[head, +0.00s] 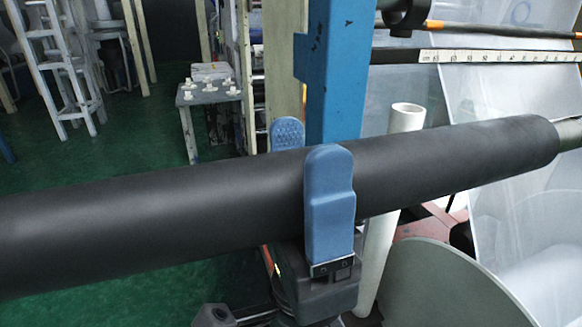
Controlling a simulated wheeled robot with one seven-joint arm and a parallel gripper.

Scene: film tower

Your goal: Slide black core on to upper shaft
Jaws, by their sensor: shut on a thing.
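The black core (150,219) is a long, thick matte black tube. It runs across the head view from the lower left to the right, tilted up toward the right. My gripper (308,140) has two blue fingers, one on each side of the core near its middle, and is shut on it. At the core's right end, a thinner grey shaft (572,131) shows at the picture's edge, in line with the core. It appears to enter the core's end, but how far is hidden. The core's left end is out of view.
A blue upright post (340,75) stands just behind the core and gripper. A white tube (405,117) stands behind the core. A scale bar (490,57) and a thin dark rod (500,30) cross the upper right. A grey disc (440,285) is below. Green floor lies left.

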